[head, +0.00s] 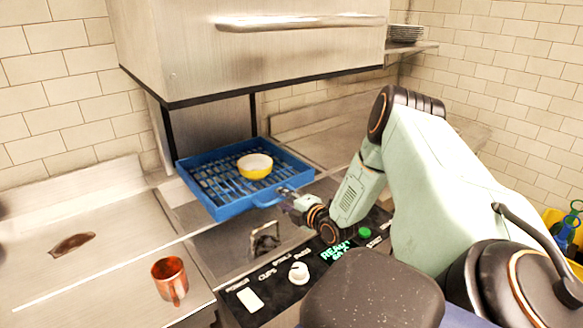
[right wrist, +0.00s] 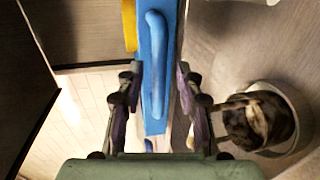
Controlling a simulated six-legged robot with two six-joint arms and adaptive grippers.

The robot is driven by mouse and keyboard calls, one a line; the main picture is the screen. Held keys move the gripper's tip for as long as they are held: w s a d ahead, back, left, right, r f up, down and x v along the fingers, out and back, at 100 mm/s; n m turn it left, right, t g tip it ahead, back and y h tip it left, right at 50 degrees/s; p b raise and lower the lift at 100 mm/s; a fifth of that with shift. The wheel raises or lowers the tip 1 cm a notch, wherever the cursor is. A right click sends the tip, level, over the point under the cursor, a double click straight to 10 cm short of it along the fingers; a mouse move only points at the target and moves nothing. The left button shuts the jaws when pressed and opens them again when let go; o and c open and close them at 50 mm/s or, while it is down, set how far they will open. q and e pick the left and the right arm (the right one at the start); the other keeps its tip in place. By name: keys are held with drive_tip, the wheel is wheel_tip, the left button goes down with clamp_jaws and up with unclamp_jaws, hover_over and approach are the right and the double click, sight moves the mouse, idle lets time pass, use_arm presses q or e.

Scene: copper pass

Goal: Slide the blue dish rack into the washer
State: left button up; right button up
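The blue dish rack (head: 222,208) lies level below the raised steel hood of the washer (head: 190,60). Its back part is beneath the hood, and its front part sticks out. A yellow bowl with a pale inside (head: 255,166) stands in it. My right gripper (head: 286,195) is at the rack's front side, by the handle (head: 268,200). In the right wrist view the fingers (right wrist: 157,88) are apart, one on each side of the blue handle (right wrist: 157,60), with gaps visible. My left gripper is out of view.
A control panel with a white knob (head: 299,272) and a green button (head: 365,233) lies in front of the rack, below my right arm. A copper mug (head: 170,280) stands on the left counter. Plates (head: 405,33) are stacked on a back shelf. A yellow bin (head: 562,226) is at far right.

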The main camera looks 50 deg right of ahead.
drive_tip(key=v, duration=0.3)
drive_tip(key=shift+s+r, duration=0.2)
drive_tip(key=shift+s, duration=0.55)
drive_tip(key=shift+s+a+r, duration=0.1)
drive_tip(key=shift+s+a, duration=0.25)
drive_tip(key=shift+s, duration=0.25)
drive_tip(key=shift+w+a, duration=0.1)
